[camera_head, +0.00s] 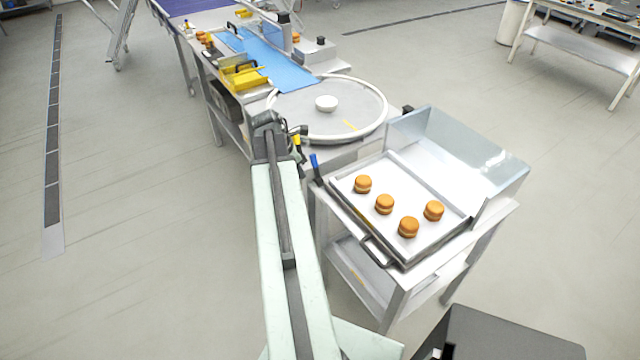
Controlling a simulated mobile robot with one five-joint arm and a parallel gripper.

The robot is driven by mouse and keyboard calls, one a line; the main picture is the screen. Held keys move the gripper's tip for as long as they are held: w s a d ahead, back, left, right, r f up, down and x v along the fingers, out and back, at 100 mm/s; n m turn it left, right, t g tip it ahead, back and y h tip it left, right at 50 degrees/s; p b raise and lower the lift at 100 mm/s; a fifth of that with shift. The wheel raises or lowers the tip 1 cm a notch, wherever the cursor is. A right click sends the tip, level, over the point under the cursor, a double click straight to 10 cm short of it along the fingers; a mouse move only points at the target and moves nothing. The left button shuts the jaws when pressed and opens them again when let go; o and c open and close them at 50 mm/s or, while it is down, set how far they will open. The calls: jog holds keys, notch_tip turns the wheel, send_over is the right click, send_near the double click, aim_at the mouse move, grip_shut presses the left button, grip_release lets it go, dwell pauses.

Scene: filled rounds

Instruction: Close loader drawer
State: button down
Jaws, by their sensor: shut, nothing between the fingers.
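A shallow metal tray-like drawer (450,217) with a dark front handle (378,252) sits on a metal stand at the right; it looks like the loader drawer. Several round golden-brown filled rounds lie on it. How far it is pulled out is hard to tell. My pale green arm reaches up the middle of the view. My gripper (300,131) is small and dark at its far end, shut and empty. It is beyond and to the left of the drawer, beside the round turntable, apart from the handle.
A blue conveyor (275,62) and yellow bins (243,78) lie behind. A clear guard (460,150) stands behind the drawer. A blue-handled tool (315,163) is at its left corner. Floor at left is clear.

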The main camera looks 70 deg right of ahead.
jog(key=shift+s+d+f+b, duration=0.75)
jog(key=shift+d+f+b, duration=0.35)
jog(key=shift+f+b, duration=0.45)
jog(key=shift+s+d+f+b, duration=0.7)
jog(key=shift+d+f+b, duration=0.4)
jog(key=shift+f+b, duration=0.45)
jog(key=shift+s+d+f+b, duration=0.75)
jog(key=shift+d+f+b, duration=0.35)
jog(key=shift+f+b, duration=0.45)
